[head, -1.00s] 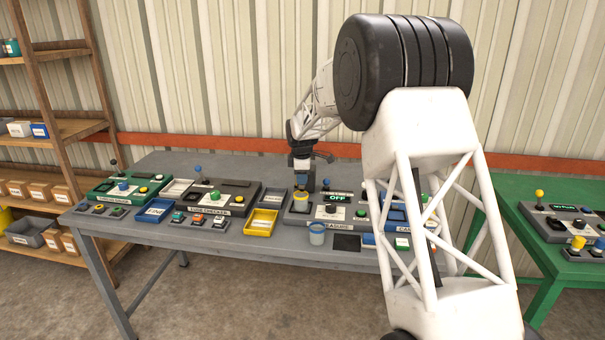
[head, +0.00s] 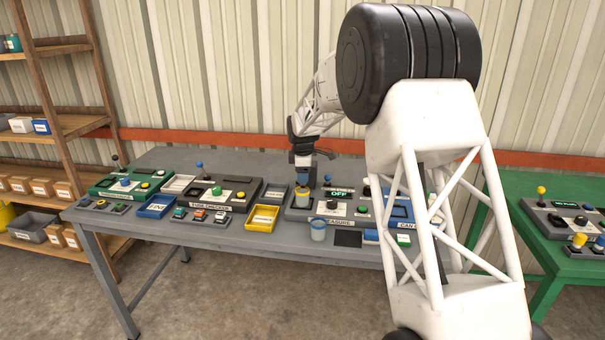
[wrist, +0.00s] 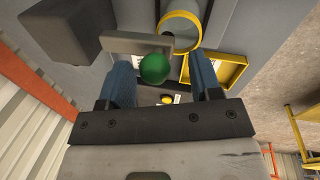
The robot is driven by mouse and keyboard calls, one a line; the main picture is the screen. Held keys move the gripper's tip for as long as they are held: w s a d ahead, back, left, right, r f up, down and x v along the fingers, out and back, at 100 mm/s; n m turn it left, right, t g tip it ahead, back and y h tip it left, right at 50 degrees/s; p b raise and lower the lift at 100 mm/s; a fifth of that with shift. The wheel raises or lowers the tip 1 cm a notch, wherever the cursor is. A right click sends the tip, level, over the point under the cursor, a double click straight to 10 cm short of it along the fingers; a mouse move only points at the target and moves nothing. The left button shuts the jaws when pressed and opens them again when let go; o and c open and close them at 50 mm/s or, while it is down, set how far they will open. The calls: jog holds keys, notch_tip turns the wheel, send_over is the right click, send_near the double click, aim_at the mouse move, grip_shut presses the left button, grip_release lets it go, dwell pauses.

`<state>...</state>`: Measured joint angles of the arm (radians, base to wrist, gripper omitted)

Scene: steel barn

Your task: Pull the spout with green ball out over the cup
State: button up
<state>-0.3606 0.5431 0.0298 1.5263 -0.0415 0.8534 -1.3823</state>
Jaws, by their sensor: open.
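A green ball (wrist: 155,68) sits on a short grey bar, the spout (wrist: 130,43), in the wrist view. My gripper (wrist: 163,72) is open, with one blue finger on each side of the ball. The ball is nearer the left finger; I cannot tell whether they touch. In the head view my gripper (head: 303,183) points down at the machine labelled as a measure, just behind a yellow-rimmed cylinder (head: 302,198); the ball and spout are hidden there. A translucent cup with a blue rim (head: 318,232) stands at the machine's front.
The cylinder's yellow rim (wrist: 181,22) is close beyond the spout in the wrist view. A yellow tray (head: 263,218) lies left of the machine. A dark block (wrist: 72,28) stands near the left finger. Other button panels (head: 208,203) fill the table's left side.

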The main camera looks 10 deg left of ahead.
notch_tip(320, 180, up, 8)
jog(key=s, duration=0.1)
jog(key=shift+s+d+f, duration=0.15)
jog(key=shift+s+f, duration=0.05)
jog(key=shift+s, duration=0.05)
dwell(0.4)
jog(key=s+d+r+m, duration=0.3)
jog(key=s+d+r, duration=0.1)
jog(key=s+d, duration=0.45)
jog(key=s+d+r+m, duration=0.4)
jog(key=s+d, duration=0.3)
jog(key=s, duration=0.3)
jog(key=s+d+r+m, duration=0.3)
jog(key=s+d+r, duration=0.1)
jog(key=s+d, duration=0.4)
jog(key=s+d+f+m, duration=0.2)
jog(key=s+d+m, duration=0.1)
jog(key=s, duration=0.9)
jog(key=s+d+f+m, duration=0.3)
jog(key=s+d+m, duration=0.1)
jog(key=s, duration=0.8)
jog(key=s+d+f+m, duration=0.3)
jog(key=s+d, duration=0.1)
jog(key=s, duration=0.8)
